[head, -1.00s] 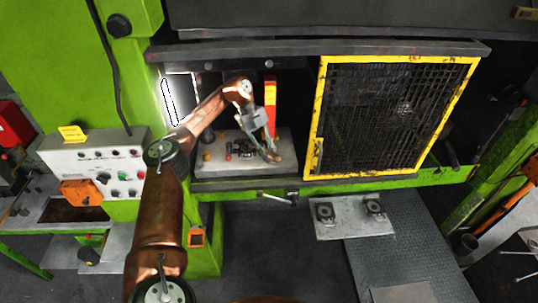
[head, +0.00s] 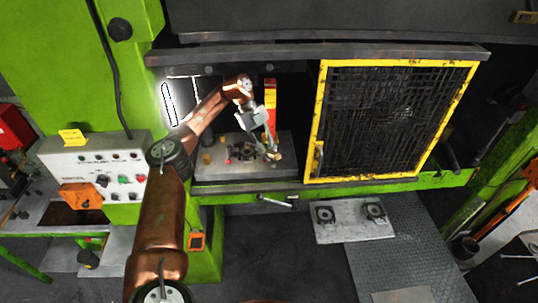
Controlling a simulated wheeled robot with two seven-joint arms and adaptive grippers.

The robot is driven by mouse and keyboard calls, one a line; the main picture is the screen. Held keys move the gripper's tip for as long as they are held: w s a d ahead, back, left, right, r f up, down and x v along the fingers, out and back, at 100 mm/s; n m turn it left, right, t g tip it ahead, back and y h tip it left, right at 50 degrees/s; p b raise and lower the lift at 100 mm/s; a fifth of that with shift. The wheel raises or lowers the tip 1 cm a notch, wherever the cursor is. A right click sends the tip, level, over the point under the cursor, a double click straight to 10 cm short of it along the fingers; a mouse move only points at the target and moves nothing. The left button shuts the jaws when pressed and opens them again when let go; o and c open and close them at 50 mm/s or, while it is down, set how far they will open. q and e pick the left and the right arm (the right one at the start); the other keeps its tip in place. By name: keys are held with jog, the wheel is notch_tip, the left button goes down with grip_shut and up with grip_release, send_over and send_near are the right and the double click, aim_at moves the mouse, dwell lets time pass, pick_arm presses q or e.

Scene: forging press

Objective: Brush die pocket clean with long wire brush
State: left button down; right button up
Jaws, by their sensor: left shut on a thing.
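My left arm reaches in from the left through the press opening. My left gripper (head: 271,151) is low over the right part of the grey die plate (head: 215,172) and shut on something. The held thing is too small and too hidden by the fingers to make out clearly; a long wire brush cannot be told for certain. Dark die parts (head: 241,152) stand on the plate just left of the gripper. The die pocket itself cannot be made out. My right gripper is not in view.
A yellow-framed mesh guard (head: 390,115) stands right of the opening. A control panel (head: 105,170) is at the left. A red and yellow upright (head: 270,100) stands behind the gripper.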

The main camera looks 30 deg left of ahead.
aim_at(277, 154)
pick_arm(q)
jog(key=shift+a+r, duration=0.2)
jog(key=shift+r, duration=1.55)
jog(key=shift+s+d+f, duration=0.2)
jog(key=shift+s+d, duration=0.05)
jog(key=shift+d, duration=0.35)
jog(key=s+d, duration=0.2)
jog(key=d, duration=0.1)
jog(key=d+b, duration=0.1)
jog(key=shift+s+d+r, duration=0.2)
jog(key=shift+s+r, duration=0.15)
jog(key=shift+s, duration=0.05)
jog(key=s+d, duration=0.7)
jog(key=d, duration=0.4)
jog(key=shift+s+d+r, duration=0.25)
jog(key=shift+r, duration=0.15)
jog(key=shift+d, duration=0.1)
